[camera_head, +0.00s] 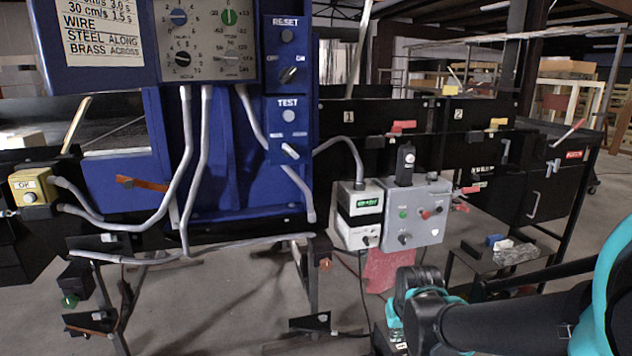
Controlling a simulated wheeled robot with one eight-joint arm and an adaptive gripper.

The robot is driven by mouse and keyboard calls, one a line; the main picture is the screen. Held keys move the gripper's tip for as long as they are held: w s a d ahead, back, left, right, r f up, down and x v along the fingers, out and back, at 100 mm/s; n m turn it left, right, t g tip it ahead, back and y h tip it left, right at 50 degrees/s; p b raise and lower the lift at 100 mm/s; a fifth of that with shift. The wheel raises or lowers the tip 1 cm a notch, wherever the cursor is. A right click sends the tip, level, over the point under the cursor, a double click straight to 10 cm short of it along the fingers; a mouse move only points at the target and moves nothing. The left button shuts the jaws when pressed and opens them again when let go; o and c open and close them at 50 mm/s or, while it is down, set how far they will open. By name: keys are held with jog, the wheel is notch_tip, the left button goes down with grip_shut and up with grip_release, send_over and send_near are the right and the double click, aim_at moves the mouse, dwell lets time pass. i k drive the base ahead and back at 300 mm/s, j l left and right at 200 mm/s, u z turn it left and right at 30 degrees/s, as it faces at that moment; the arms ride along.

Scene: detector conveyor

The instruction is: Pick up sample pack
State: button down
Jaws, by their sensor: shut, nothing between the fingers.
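No thing in the head view can be surely told as the sample pack. A clear, crinkled pack (516,254) lies on a small low dark shelf (483,265) at the right, beside a small blue item (493,240) and a small white item (503,245). These are too small to tell in detail. My black and teal arm reaches in from the lower right, in front of and below that shelf.
A blue detector cabinet (225,185) with knobs and grey conduits fills the left and middle. Black bins with red (402,127) and yellow handles line the right. Grey floor shows below.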

aim_at(29, 138)
jog(key=u, duration=1.8)
